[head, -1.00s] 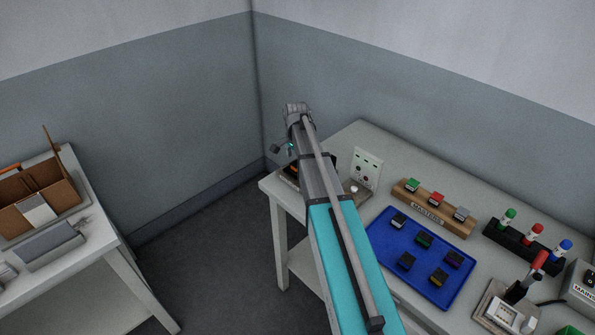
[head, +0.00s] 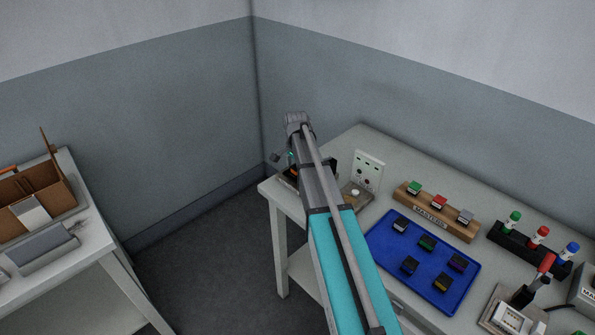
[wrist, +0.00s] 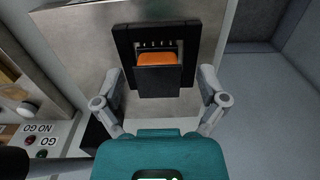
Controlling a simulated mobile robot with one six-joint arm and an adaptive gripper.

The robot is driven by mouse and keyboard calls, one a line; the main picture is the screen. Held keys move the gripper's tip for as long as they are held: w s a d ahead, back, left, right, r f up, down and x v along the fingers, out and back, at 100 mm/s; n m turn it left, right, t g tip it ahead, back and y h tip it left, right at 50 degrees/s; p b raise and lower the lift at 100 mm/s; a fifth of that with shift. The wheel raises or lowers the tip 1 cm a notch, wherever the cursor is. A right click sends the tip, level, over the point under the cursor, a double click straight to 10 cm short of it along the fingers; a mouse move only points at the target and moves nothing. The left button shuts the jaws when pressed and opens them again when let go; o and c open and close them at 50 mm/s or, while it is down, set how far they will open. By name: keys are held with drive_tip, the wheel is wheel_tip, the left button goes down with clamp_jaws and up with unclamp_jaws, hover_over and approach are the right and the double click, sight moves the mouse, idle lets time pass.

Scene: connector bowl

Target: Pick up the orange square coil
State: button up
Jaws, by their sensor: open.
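In the wrist view, an orange block (wrist: 158,58), which looks like the orange square coil, sits in a black square housing (wrist: 124,42) on a grey metal plate (wrist: 85,60). A dark block face covers its near side, so its full shape is hidden. My gripper (wrist: 161,82) is open and empty, with one finger on each side of the housing, apart from the orange block. In the head view, a bit of orange and the dark housing show at the table's near left corner, mostly behind my arm. My gripper (head: 287,157) is small and partly hidden there.
A white socket panel (head: 367,172) stands just right of my arm. A blue tray (head: 388,251) with several small connectors, a wooden "MASTERS" block (head: 409,200) and a marker rack (head: 507,236) lie further right. A cardboard box (head: 47,205) stands on the left table.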

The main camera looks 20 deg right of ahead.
clamp_jaws()
drive_tip(key=shift+r, duration=0.15)
idle(0.4)
wheel_tip(320, 180, up, 10)
drive_tip(key=p, duration=1)
idle(0.5)
